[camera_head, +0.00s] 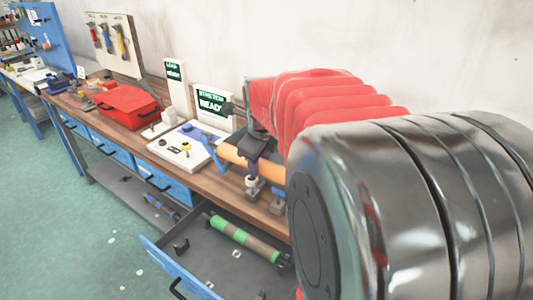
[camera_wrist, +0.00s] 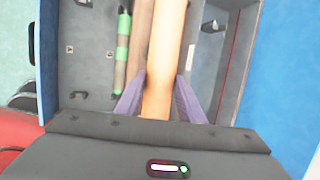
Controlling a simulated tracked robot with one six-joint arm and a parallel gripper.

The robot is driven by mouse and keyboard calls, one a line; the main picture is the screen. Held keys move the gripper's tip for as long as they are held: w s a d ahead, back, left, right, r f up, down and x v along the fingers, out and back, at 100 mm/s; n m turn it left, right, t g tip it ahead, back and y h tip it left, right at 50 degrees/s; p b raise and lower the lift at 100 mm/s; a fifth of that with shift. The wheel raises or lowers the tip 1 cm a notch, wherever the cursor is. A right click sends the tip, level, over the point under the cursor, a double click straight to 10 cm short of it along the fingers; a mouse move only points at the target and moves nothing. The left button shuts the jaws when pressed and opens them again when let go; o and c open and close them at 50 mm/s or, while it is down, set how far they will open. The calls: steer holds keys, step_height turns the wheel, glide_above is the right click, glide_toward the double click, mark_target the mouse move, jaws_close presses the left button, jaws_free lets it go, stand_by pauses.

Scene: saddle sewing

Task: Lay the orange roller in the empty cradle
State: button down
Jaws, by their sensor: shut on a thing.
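The orange roller (camera_head: 231,155) is a smooth orange cylinder above the bench's front edge in the head view. My gripper (camera_wrist: 161,82) is shut on it. In the wrist view the roller (camera_wrist: 166,40) runs lengthwise between the two purple fingers, its near part between them. In the head view the dark gripper body and my arm hide the roller's right part. Small black brackets (camera_head: 181,245) stand in the open drawer left of a green and beige roller (camera_head: 236,234).
The drawer (camera_head: 152,250) stands open below the bench. On the bench are a white base with knobs (camera_head: 172,150), signs reading READY (camera_head: 212,103), grey blocks (camera_head: 253,188) and a red box (camera_head: 128,102). My arm hides the right side.

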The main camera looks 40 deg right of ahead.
steer(key=shift+s+a+r+m+g+y, duration=0.15)
steer(key=shift+s+a+r+y, duration=0.15)
steer(key=shift+a+y, duration=0.4)
steer(key=shift+s+a+r+m+g+y, duration=0.15)
steer(key=shift+a+r+y, duration=0.25)
steer(key=shift+a, duration=0.65)
steer(key=shift+s+a+r+g+y, duration=0.25)
steer(key=shift+a+r+y, duration=0.2)
steer(key=shift+a, duration=0.4)
steer(key=shift+s, duration=0.1)
